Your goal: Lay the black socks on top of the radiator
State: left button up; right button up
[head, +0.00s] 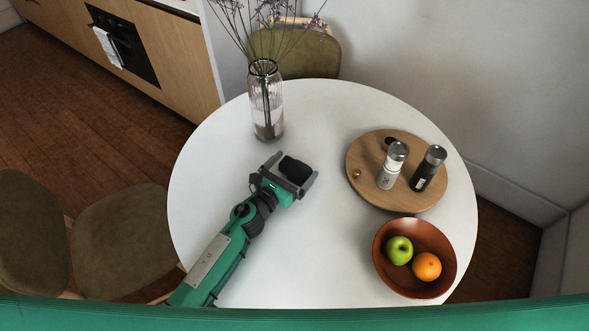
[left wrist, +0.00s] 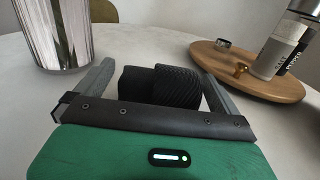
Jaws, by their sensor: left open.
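The black socks (head: 295,169) lie as a rolled dark bundle on the white round table. In the left wrist view the ribbed socks (left wrist: 175,87) sit between the two fingers. My left gripper (head: 298,174) is open around them, with a gap visible between the left finger and the socks. The right finger is close to the socks; I cannot tell whether it touches. No radiator shows in either view. My right gripper is not in view.
On the table (head: 325,240) stand a glass vase (head: 266,100) with dry stems, a wooden board (head: 372,188) with a white shaker (head: 392,166) and a black shaker (head: 428,168), and a brown bowl (head: 415,289) with fruit. Green chairs (head: 120,240) surround it. The table's front middle is clear.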

pick_arm(q)
jog(key=shift+x, duration=1.1)
jog(key=c, duration=1.1)
